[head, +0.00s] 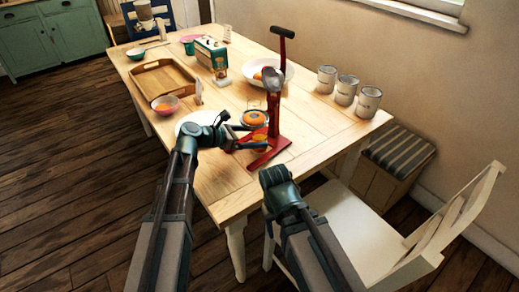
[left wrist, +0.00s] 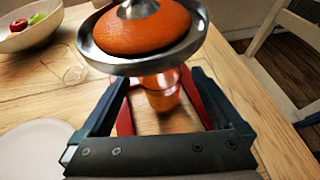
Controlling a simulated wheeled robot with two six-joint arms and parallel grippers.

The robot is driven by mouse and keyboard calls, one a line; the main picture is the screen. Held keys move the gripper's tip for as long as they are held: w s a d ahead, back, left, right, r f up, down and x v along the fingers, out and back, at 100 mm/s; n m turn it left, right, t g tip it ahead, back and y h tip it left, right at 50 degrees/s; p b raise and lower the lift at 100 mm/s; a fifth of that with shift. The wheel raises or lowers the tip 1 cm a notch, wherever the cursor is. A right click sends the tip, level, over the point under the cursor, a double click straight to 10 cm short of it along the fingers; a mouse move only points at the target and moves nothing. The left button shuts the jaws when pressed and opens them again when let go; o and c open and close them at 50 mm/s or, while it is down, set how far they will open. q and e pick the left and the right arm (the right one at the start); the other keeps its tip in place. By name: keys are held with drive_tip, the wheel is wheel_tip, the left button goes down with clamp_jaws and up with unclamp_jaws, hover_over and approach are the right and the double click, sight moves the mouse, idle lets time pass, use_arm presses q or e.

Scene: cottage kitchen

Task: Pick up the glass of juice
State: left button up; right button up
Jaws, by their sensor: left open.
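A red citrus press (head: 276,128) with a long lever stands on the near part of the table. An orange half (head: 254,117) sits in its metal cup; the orange half (left wrist: 138,27) also shows in the left wrist view. The glass of juice (left wrist: 163,92) stands below the cup, orange inside, its top partly hidden by the cup. My left gripper (head: 246,137) is open at the press. In the left wrist view its fingers lie on either side of the glass, with no clear contact visible. My right arm shows at the bottom, but its fingers are not visible.
A white plate (head: 196,118) lies left of the press. A fruit bowl (head: 283,73) stands behind it. Several tins (head: 345,90) line the right table edge. A white chair (head: 350,225) stands at right.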

use_arm(q)
drive_tip(key=x, duration=0.2)
drive_tip(key=shift+w+d+f+b, duration=0.15)
drive_tip(key=shift+d+b, duration=0.1)
drive_tip(key=shift+b, duration=0.05)
drive_tip(key=shift+c, duration=0.3)
clamp_jaws()
drive_tip(key=shift+r+p, duration=0.85)
drive_tip(key=s+a, duration=0.5)
drive_tip(key=a, duration=0.4)
drive_tip(key=s+a, duration=0.5)
drive_tip(key=a, duration=0.4)
drive_tip(key=s+a, duration=0.5)
drive_tip(key=a, duration=0.5)
drive_tip(key=shift+s+a, duration=0.1)
drive_tip(key=shift+s, duration=0.05)
idle(0.6)
